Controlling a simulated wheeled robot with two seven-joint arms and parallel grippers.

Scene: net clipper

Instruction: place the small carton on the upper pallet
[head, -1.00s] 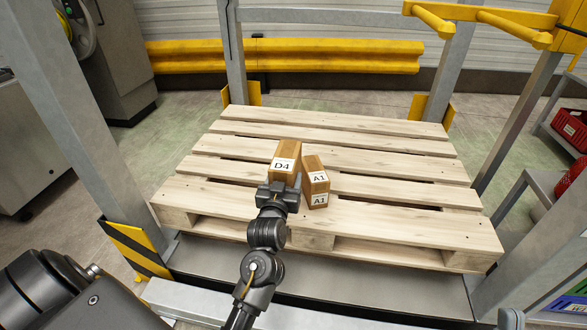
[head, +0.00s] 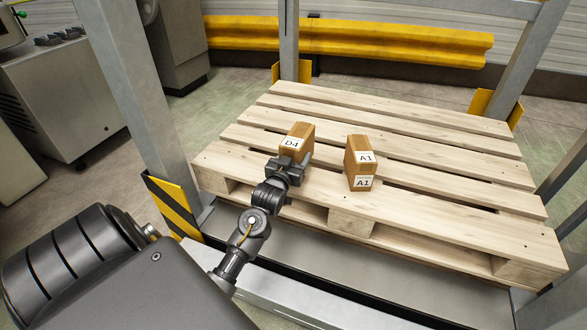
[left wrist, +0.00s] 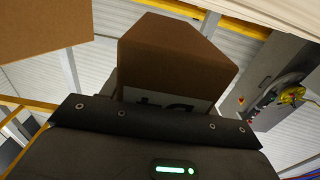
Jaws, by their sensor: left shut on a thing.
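A small brown carton labelled D4 (head: 298,132) is at the left part of the wooden pallet (head: 450,200). My left gripper (head: 289,161) is shut on its near end. The carton also fills the middle of the left wrist view (left wrist: 172,60), its label partly hidden by the gripper. I cannot tell whether its underside touches the slats. A second carton labelled A1 (head: 360,157) stands on the pallet to the right, with a clear gap between the two. My right gripper is not in view.
Grey posts stand around the pallet, one close on the left (head: 150,100) with a yellow-black guard (head: 172,205). A yellow rail (head: 350,38) runs behind. The pallet's right and back slats are bare.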

